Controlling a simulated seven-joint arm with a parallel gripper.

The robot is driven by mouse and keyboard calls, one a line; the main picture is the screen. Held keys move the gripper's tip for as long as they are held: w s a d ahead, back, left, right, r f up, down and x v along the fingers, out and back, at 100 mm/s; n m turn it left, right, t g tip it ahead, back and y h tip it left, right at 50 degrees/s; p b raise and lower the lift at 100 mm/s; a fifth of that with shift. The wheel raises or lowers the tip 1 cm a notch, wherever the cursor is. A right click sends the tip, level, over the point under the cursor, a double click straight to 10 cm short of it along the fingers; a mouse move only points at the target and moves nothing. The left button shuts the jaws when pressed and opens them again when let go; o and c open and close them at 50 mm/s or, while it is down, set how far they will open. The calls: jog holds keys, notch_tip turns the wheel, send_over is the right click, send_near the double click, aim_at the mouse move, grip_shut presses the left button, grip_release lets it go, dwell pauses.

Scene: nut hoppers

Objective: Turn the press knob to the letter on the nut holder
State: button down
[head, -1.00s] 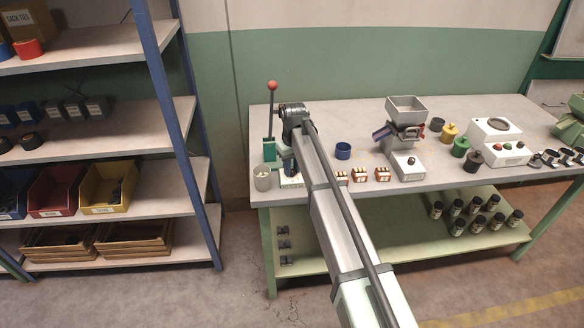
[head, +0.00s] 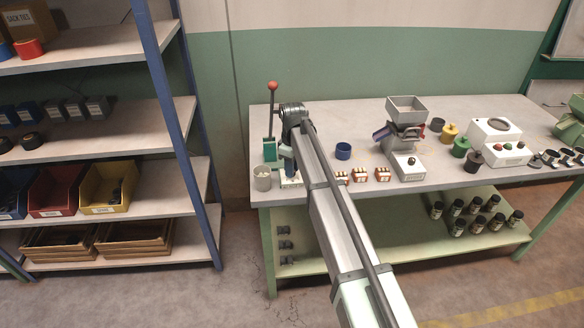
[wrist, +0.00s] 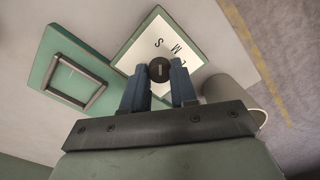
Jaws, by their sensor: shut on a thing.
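The press (head: 269,150) is green, with a red-balled lever, at the left end of the bench. In the wrist view its white dial plate (wrist: 137,50) carries the letters S, M and L. The round black knob (wrist: 160,70) has a white mark that runs roughly up the picture, near the S. My gripper (wrist: 158,72) has its two blue fingers shut on the knob, one on each side. In the head view my arm hides the knob and most of the plate. I cannot make out a letter on any nut holder.
A pale grey cup (head: 262,178) stands at the bench's front left corner, close to my gripper; it also shows in the wrist view (wrist: 232,90). A blue cup (head: 343,151), small red-and-white boxes (head: 359,174) and a hopper machine (head: 405,135) stand to the right.

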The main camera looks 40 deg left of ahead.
dwell(0.3)
jog(key=c, duration=0.9)
grip_release()
jog(key=r, duration=1.4)
jog(key=shift+w, duration=0.25)
jog(key=shift+f, duration=0.15)
